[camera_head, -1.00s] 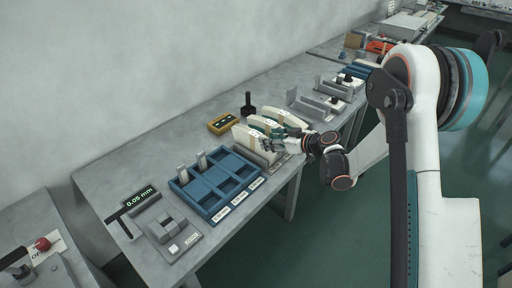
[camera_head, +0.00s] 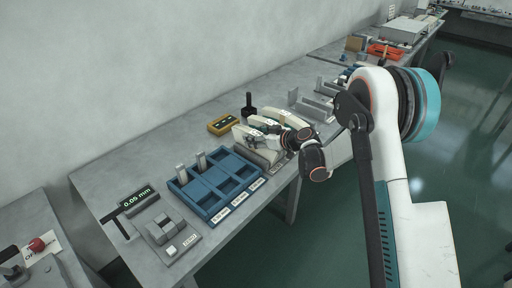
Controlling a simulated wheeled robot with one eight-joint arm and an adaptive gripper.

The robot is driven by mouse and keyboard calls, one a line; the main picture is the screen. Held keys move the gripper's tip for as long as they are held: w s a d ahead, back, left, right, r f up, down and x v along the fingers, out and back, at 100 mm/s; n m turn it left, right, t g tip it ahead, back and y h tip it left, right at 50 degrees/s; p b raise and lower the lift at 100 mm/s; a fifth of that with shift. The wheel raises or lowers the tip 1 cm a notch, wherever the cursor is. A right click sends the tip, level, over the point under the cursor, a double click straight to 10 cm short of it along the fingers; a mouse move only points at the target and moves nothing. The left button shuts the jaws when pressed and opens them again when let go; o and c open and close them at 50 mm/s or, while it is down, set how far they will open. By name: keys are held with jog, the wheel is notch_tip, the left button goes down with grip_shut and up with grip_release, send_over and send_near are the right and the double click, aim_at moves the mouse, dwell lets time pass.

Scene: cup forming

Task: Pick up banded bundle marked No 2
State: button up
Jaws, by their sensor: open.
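Several pale bundles with bands stand in a row on the grey workbench, just beyond the blue tray. The nearest bundle (camera_head: 247,136) shows beside my gripper, and another pale bundle (camera_head: 292,118) stands behind. My gripper (camera_head: 262,142) is open, with its fingers over the near part of the row. The fingers hide much of the bundles, and I cannot tell whether they touch one. The marks are too small to read, so I cannot tell which bundle is No 2.
A blue compartment tray (camera_head: 196,198) with labels stands nearer on the bench (camera_head: 115,182). A yellow box (camera_head: 222,125) and a black upright tool (camera_head: 249,106) sit behind the bundles. A gauge reading 0.05 mm (camera_head: 138,197) is at the left. Grey fixtures (camera_head: 312,106) stand farther along.

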grip_shut()
jog(key=shift+r, duration=0.1)
